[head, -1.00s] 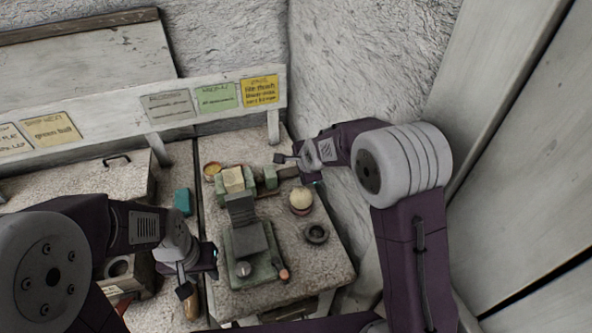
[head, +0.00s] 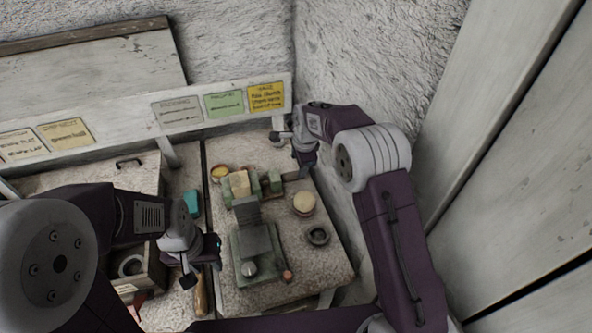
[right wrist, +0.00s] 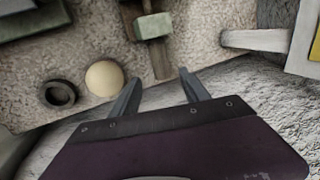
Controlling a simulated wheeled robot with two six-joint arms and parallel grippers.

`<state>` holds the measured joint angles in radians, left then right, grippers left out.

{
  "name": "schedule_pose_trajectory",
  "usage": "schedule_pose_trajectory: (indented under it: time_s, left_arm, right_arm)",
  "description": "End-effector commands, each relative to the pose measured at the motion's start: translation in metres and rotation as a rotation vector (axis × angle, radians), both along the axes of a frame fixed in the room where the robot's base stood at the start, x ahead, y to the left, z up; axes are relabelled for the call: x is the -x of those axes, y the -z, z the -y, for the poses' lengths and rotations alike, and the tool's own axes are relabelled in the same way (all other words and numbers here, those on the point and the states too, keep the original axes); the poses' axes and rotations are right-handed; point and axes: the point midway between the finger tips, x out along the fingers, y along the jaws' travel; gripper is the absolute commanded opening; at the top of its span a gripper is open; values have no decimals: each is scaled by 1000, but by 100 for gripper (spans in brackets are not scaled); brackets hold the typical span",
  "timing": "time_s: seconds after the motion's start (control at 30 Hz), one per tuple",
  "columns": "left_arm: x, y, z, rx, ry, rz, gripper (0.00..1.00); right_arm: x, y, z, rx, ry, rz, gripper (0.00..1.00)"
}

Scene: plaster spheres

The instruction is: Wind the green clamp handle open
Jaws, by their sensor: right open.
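The green clamp (head: 275,181) stands at the back of the stone-topped bench, with a cream block (head: 240,184) beside its jaw. A dark bar (head: 293,175), which looks like its handle, sticks out to the right. In the right wrist view the green clamp part (right wrist: 153,27) and the bar (right wrist: 160,60) point toward my right gripper (right wrist: 160,84). That gripper is open and empty; the bar's end lies just beyond and between the fingertips, not gripped.
A pale ball (head: 304,203) and a dark ring (head: 317,236) sit right of a green-grey machine (head: 256,252). The rough wall and a sign rail (head: 180,115) close off the back.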

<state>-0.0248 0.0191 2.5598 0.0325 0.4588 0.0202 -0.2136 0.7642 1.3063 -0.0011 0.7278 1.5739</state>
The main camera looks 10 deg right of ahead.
Motion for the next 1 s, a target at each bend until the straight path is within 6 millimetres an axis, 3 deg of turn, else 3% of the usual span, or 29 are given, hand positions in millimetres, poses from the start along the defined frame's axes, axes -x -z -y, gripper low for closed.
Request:
schedule_pose_trajectory:
  time_s: [0.5,0.83,0.87,1.0]
  left_arm:
    - [0,-9,0,0,0,0,36]
    - [0,-9,0,0,0,0,36]
    - [0,-9,0,0,0,0,36]
    - [0,-9,0,0,0,0,36]
  right_arm:
    - [-27,79,-6,0,0,2,54]
    - [-30,86,-6,0,-1,3,54]
    - [-30,86,-6,0,-1,3,48]
    - [-30,86,-6,-1,0,3,9]
